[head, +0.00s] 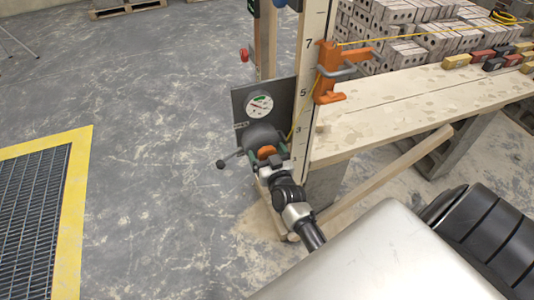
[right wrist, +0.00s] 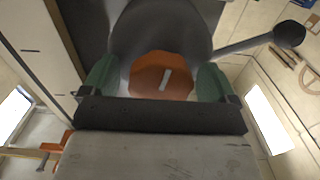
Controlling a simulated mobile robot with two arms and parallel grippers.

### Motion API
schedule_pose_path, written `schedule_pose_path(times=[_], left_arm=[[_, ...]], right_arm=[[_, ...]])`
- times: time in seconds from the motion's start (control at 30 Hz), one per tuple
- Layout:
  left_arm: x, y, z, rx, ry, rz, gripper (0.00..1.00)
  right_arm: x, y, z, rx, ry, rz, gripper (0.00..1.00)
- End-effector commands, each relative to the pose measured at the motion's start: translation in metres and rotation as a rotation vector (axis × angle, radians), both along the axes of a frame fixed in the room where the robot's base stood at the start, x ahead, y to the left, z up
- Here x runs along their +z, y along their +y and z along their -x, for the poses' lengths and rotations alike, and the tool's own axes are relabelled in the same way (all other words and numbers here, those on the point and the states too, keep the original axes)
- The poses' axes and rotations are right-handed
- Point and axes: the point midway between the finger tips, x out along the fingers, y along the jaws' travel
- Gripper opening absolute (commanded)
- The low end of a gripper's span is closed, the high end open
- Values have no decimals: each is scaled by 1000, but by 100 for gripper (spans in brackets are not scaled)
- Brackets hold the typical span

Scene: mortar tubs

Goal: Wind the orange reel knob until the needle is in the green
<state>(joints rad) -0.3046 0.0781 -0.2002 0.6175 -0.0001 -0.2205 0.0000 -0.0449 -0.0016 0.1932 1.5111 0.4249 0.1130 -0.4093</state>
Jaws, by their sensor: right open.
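The orange reel knob (head: 265,152) sits on the front of a grey reel housing (head: 262,136). In the right wrist view the knob (right wrist: 161,76) is a faceted orange disc with a pale slot mark. My right gripper (head: 268,160) is open, with its green fingers (right wrist: 156,84) on either side of the knob; I cannot tell whether they touch it. The dial (head: 259,105) is a white round face on a dark plate above the reel, with red and green marks; its needle is too small to read. My left gripper is not in view.
A black-ended crank lever (head: 228,160) sticks out left of the reel. A numbered white staff (head: 307,80) and an orange clamp (head: 330,85) stand close on the right. A plank bench (head: 400,105) extends right, with bricks (head: 400,30) behind. Open floor lies left.

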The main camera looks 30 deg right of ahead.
Motion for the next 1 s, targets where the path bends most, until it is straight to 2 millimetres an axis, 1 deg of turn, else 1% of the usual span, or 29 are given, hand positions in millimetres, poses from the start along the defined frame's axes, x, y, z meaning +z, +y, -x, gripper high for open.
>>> schedule_pose_path(times=[0.17,0.2,0.47,0.5,0.77,1.0], left_arm=[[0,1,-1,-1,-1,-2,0],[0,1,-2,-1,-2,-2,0],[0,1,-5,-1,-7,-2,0],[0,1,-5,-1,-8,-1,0],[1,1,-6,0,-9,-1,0],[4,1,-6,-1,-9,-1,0]], right_arm=[[0,0,0,0,0,0,88],[0,0,0,0,0,0,85],[0,0,0,0,0,0,46],[0,0,0,0,-1,-1,40],[0,0,0,0,-6,-23,39],[1,0,0,0,-33,-137,39]])
